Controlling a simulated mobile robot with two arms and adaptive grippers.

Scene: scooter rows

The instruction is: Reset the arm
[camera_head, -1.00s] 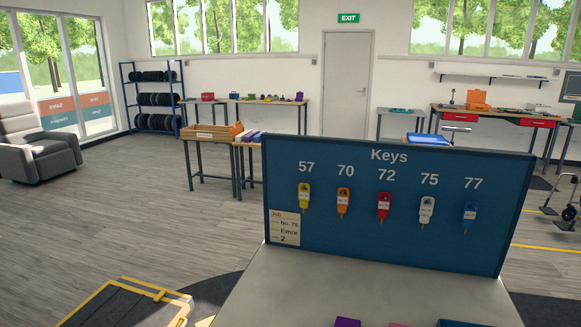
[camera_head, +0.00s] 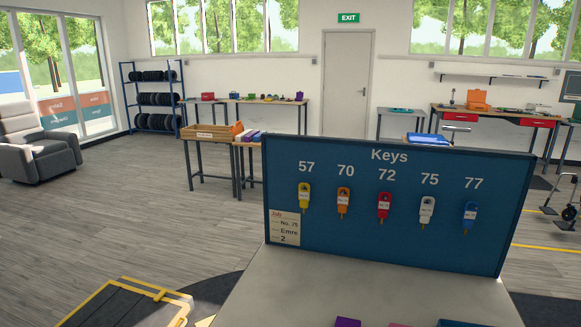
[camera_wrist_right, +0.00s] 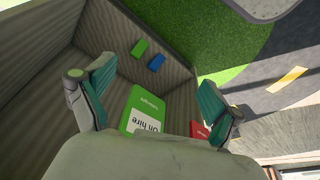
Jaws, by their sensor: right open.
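My right gripper (camera_wrist_right: 158,100) shows in the right wrist view, with its two teal-padded fingers spread wide apart and nothing between the pads. Below it is a grey ribbed surface or bin (camera_wrist_right: 45,65) that holds a green "On hire" card (camera_wrist_right: 145,112), a small green piece (camera_wrist_right: 139,48), a small blue piece (camera_wrist_right: 157,62) and a red item (camera_wrist_right: 199,131) partly hidden by a finger. My left gripper is in neither view.
The head view shows a blue key board (camera_head: 390,243) with several numbered keys and a job card (camera_head: 285,228), on a pale table (camera_head: 330,290). A yellow-edged platform (camera_head: 125,305) lies at the lower left.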

